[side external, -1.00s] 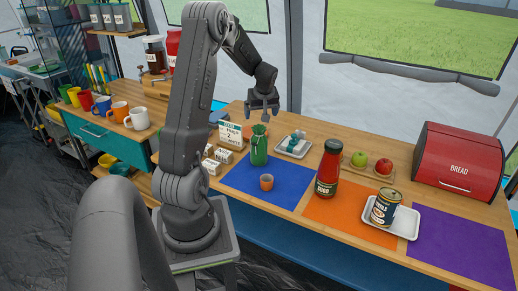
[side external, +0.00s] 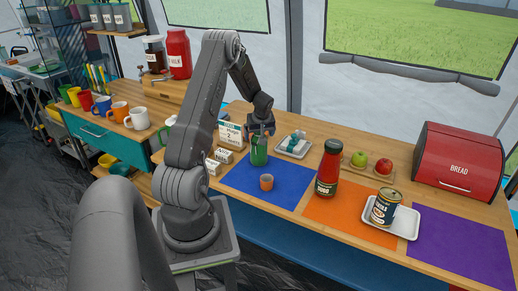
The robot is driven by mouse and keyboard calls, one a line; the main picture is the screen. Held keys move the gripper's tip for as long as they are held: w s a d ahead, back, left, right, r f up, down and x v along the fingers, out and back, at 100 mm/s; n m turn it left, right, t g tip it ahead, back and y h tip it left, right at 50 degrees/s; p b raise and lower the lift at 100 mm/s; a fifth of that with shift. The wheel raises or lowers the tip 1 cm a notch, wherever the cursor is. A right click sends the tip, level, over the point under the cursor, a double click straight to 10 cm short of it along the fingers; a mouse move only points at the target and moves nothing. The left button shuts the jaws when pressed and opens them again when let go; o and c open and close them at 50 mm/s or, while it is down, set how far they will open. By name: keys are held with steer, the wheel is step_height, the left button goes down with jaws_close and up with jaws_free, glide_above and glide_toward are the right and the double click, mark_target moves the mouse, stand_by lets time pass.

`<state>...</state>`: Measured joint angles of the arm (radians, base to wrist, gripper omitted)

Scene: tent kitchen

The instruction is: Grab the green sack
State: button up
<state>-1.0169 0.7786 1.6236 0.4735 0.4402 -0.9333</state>
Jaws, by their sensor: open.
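The green sack (side external: 259,156) stands upright on the table at the back left corner of the blue mat (side external: 283,187). My gripper (side external: 261,134) points down right over the sack, its fingers at the sack's top. The jaws are open. The sack's upper end is hidden by the gripper, and I cannot tell whether a finger touches it.
A small orange cup (side external: 266,182) stands in front of the sack. A white tray (side external: 294,154) with teal items is close on the right. Small boxes and a sign (side external: 230,134) are on the left. Further right are a red bottle (side external: 328,168) and a can (side external: 386,207) on a tray.

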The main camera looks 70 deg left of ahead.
steer(key=c, duration=1.3)
steer(key=shift+c, duration=0.3)
steer(key=shift+r, duration=0.1)
